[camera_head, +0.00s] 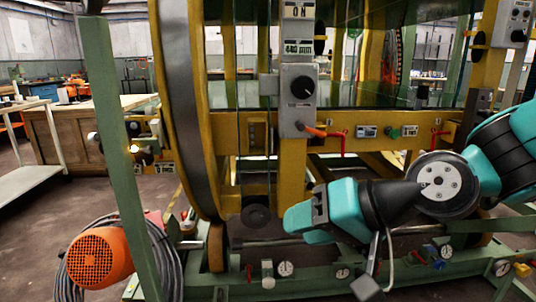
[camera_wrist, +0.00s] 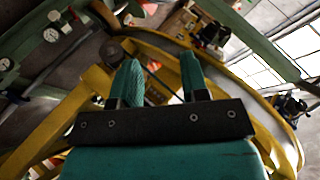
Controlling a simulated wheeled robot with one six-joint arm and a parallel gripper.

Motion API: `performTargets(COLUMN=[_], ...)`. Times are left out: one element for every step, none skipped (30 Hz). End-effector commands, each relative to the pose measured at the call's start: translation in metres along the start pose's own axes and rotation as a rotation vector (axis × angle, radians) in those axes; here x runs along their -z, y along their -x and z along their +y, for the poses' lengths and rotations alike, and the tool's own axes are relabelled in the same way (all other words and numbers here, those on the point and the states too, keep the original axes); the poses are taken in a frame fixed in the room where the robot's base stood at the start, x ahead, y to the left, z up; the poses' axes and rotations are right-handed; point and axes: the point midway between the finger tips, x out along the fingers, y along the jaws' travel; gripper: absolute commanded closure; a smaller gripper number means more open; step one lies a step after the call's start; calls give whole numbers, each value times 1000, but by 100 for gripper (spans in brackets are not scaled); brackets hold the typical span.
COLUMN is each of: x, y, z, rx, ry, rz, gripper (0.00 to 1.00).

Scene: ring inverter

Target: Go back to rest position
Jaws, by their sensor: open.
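My gripper (camera_head: 305,219) is teal and black and shows at the lower middle right of the head view, in front of the yellow ring machine. Its arm comes in from the right edge. In the wrist view, the two teal fingers of my gripper (camera_wrist: 162,75) stand apart with nothing between them. The yellow machine frame (camera_head: 290,185) is behind the gripper in the head view. A grey control box with a black dial (camera_head: 298,95) is mounted on it, above the gripper.
A large ring (camera_head: 185,110) stands left of the gripper. A green post (camera_head: 110,130) and an orange motor (camera_head: 97,258) are at the left. A green base rail with gauges (camera_head: 285,268) runs below the gripper. Red levers (camera_head: 330,132) stick out from the yellow beam.

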Motion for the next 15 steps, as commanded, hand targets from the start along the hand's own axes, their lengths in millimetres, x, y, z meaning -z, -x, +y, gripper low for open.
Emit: performTargets(x=[-18,-29,-42,-51,-60,-70,-78,-85,-95,-102,-108,-117,-123,-114,-107], y=[12,19,28,35,42,52,59,66,76,83,91,101,109,117,123], z=[0,2,6,8,11,14,17,19,22,25,27,30,32,20,12], rx=[-46,-75,-112,-137,-160,-190,-210,-230,-254,-271,-289,-310,-326,-324,-322], ry=[69,106,151,181,207,239,262,281,306,324,339,360,372,370,367], rz=[-77,-128,-191,-236,-278,-332,-371,-409,-460,-495,-532,-580,-615,-616,-615], gripper=[59,59,59,59,59,59,59,59,59,59,59,59,59,59,59])
